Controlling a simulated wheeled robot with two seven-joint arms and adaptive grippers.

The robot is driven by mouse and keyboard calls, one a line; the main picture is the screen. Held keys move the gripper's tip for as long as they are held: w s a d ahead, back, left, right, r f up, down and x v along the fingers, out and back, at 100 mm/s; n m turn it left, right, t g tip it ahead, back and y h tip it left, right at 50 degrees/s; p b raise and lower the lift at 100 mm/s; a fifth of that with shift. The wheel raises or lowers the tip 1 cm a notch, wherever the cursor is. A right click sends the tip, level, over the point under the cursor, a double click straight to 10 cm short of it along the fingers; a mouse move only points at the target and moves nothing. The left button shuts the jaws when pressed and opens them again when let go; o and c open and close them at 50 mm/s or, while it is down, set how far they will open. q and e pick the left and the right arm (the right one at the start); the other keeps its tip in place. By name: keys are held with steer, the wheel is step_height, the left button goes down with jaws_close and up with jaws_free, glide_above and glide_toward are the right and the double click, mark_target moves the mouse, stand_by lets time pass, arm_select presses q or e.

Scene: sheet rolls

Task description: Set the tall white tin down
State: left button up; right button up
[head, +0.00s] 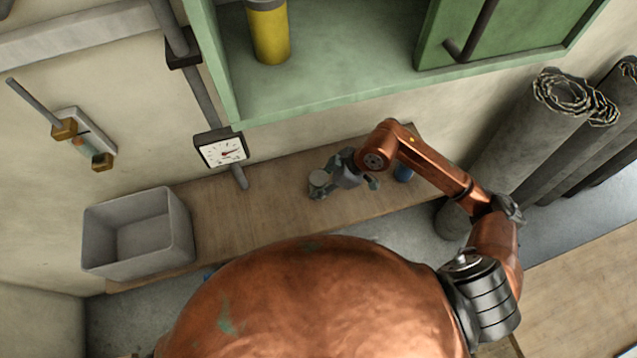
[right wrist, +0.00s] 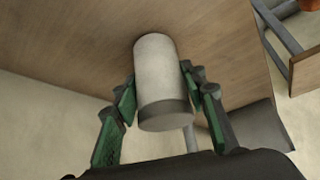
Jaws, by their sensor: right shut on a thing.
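The tall white tin (right wrist: 160,75) is a pale cylinder with a grey band at its near end. In the right wrist view it sits between the green-padded fingers of my right gripper (right wrist: 158,98), which is shut on it. In the head view the tin (head: 319,178) shows small at the tip of my right gripper (head: 331,180), over the wooden bench (head: 225,215). I cannot tell whether the tin touches the bench top. My left gripper is not in view.
A grey bin (head: 137,263) stands at the bench's left end. A blue item (head: 403,174) is right of my gripper. A green cabinet (head: 330,92) holding a yellow cylinder (head: 268,35) hangs above. A gauge (head: 221,149) is on the wall. Rolled sheets (head: 520,140) lean at right.

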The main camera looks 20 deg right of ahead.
steer(key=o, duration=1.4)
steer(key=shift+f, duration=0.1)
steer(key=v, duration=1.2)
steer(key=shift+r, duration=0.2)
steer(key=shift+a, duration=0.1)
